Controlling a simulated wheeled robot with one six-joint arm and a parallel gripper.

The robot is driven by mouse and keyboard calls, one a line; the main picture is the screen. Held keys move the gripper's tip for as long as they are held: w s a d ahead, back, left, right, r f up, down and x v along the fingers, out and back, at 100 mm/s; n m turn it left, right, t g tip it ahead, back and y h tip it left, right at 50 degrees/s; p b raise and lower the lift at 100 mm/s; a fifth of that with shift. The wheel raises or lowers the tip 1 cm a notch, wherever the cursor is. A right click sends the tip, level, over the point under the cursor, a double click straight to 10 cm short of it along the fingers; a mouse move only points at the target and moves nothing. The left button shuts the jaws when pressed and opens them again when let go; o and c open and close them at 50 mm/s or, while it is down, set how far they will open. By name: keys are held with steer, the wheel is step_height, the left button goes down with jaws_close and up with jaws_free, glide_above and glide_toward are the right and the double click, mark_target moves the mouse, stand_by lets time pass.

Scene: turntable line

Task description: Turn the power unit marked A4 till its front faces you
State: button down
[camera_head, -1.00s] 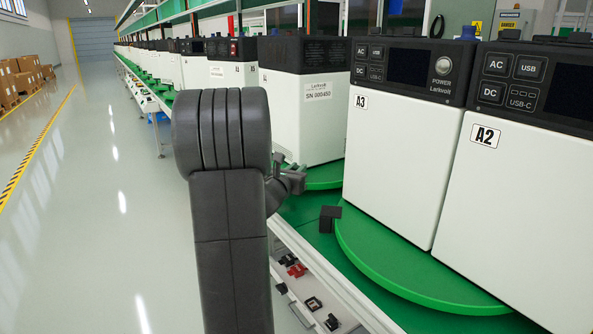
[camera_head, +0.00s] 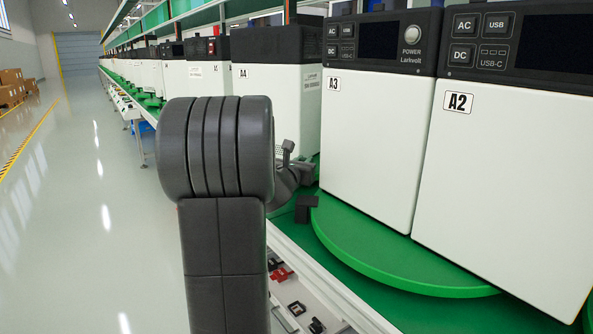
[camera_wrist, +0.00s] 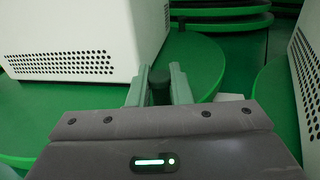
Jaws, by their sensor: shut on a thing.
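The power unit marked A4 (camera_head: 272,105) is a white box with a black top, behind my arm in the head view. Its A4 label shows near its left edge and a narrow serial label near its right edge. No screen or button panel shows on it. My gripper (camera_head: 292,165) is low in front of it, partly hidden by my arm. In the wrist view my gripper (camera_wrist: 160,88) is shut on a dark upright handle (camera_wrist: 160,90) at the rim of a green turntable (camera_wrist: 195,62). A white unit with vent holes (camera_wrist: 85,35) stands on that turntable.
Units A3 (camera_head: 372,140) and A2 (camera_head: 505,170) stand at the right, panels showing. A3's green turntable (camera_head: 400,270) has a dark handle block (camera_head: 306,208) close to my gripper. Another white vented unit (camera_wrist: 308,75) is at the wrist view's right edge. The aisle floor (camera_head: 80,220) is clear.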

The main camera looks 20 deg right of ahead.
steer(key=c, duration=1.4)
jaws_free()
steer(key=p+v, duration=0.1)
steer(key=v, duration=1.2)
steer(key=shift+s+a, duration=0.3)
